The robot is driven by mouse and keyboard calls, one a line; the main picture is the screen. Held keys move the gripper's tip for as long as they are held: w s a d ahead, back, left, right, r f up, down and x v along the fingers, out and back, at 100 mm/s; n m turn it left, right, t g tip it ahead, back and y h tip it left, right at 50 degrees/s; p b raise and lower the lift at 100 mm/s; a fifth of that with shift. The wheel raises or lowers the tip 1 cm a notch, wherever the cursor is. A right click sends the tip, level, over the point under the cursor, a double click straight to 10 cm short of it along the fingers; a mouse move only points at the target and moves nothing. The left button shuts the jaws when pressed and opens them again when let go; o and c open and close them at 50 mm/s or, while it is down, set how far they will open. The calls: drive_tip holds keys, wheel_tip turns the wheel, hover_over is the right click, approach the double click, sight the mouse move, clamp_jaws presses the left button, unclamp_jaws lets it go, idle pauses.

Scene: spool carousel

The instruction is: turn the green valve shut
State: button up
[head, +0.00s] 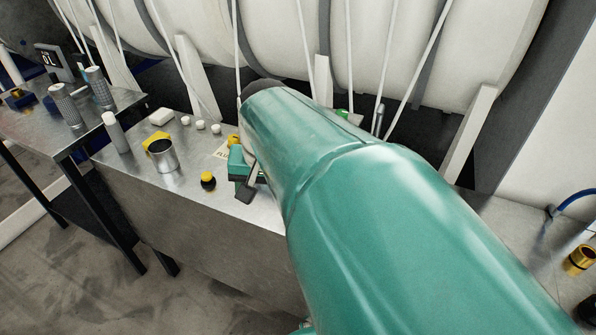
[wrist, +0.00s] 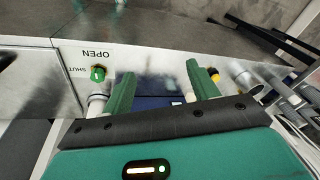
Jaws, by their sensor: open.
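Which way the knob points is too small to tell. My gripper (wrist: 160,85) is open, its two green fingers apart with nothing seen held between them. The valve is apart from the fingers, up and left of the left one. In the head view my gripper (head: 246,180) shows partly past my arm, over the bench.
A metal bench (head: 225,228) carries a metal cup (head: 162,156), a yellow-topped black knob (head: 208,181) and several small white pieces. A second table (head: 30,125) with grey cylinders stands left. Large white cylinders fill the back. A brass fitting (head: 579,260) lies far right.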

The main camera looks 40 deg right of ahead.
drive_tip(key=s+d+f+m+g+y, duration=0.1)
drive_tip(key=s+d+f+m+y, duration=0.2)
drive_tip(key=d+m, duration=0.7)
drive_tip(key=s+d+f+m+y, duration=0.1)
drive_tip(key=s+d+f+m, duration=0.25)
drive_tip(key=d, duration=1.25)
drive_tip(key=x, duration=1.3)
drive_tip(key=shift+w+a+f, duration=0.15)
drive_tip(key=shift+w+a, duration=0.1)
drive_tip(key=shift+a, duration=0.05)
drive_tip(key=c, duration=1)
